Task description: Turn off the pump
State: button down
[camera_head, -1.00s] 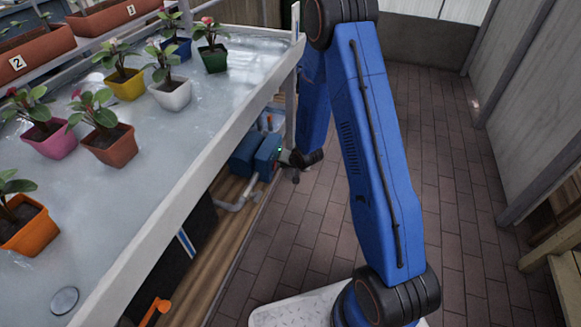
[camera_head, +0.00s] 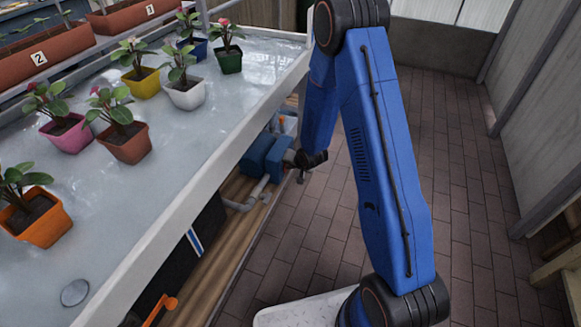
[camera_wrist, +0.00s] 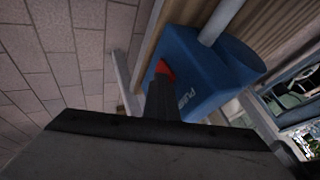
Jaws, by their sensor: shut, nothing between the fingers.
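The pump is a blue box. It sits under the table edge in the head view (camera_head: 262,156) and fills the upper middle of the wrist view (camera_wrist: 195,70), where part of a white label shows. A small red part (camera_wrist: 164,68) shows on the pump's near side. My gripper (camera_wrist: 162,88) is shut and empty, with its dark fingertips right at the red part. I cannot tell whether they touch it. In the head view my dark gripper (camera_head: 294,158) is against the pump's right end and hides that face.
The white table (camera_head: 220,130) overhangs the pump and carries several potted plants. Grey pipe (camera_head: 255,193) and a wooden shelf (camera_head: 215,270) lie below. An orange-handled part (camera_head: 160,305) is at the lower left. The brick floor (camera_head: 465,220) is clear to the right.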

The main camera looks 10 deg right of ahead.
jog(key=shift+r, duration=0.1)
jog(key=shift+r, duration=0.7)
